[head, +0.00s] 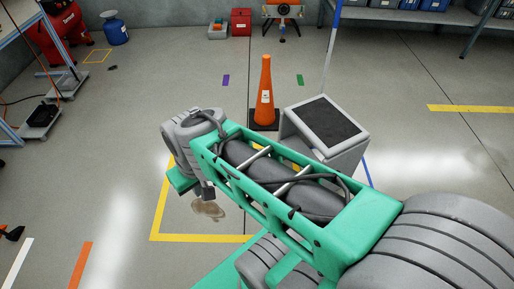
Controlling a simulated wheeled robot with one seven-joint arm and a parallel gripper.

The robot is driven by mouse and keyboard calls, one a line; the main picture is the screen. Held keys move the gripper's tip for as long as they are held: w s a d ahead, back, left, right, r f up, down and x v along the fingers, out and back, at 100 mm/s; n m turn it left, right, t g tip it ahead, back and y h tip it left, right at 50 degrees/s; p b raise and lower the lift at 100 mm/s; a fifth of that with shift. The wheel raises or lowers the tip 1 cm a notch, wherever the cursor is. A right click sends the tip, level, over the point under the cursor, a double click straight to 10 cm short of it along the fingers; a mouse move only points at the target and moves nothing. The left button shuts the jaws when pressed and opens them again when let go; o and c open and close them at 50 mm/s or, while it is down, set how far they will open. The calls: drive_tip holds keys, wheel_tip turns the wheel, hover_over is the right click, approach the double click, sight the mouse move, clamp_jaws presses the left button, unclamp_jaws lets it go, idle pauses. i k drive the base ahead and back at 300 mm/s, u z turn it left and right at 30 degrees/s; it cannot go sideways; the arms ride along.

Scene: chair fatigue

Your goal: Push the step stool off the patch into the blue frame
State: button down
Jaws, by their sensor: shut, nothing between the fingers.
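The step stool (335,150) is grey with a black top pad. It stands upright right of centre, behind my green arm, which hides its lower left part. A yellow floor outline (200,238) runs around a brown stain (208,210) left of the stool, and my arm covers much of it. A short blue line (367,172) shows on the floor at the stool's right side. I cannot tell how the stool's feet sit relative to it, and no whole blue frame shows.
An orange cone (265,80) on a dark base stands just behind the stool. A shelf (420,17) is at the back right, and a red box (241,21) at the back. A wheeled stand (45,115) is at the left. Floor right of the stool is clear.

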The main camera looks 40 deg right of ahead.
sight(318, 121)
drive_tip(key=z, duration=1.2)
drive_tip(key=i, duration=0.7)
drive_tip(key=u, duration=0.5)
drive_tip(key=i, duration=0.9)
drive_tip(key=u, duration=0.85)
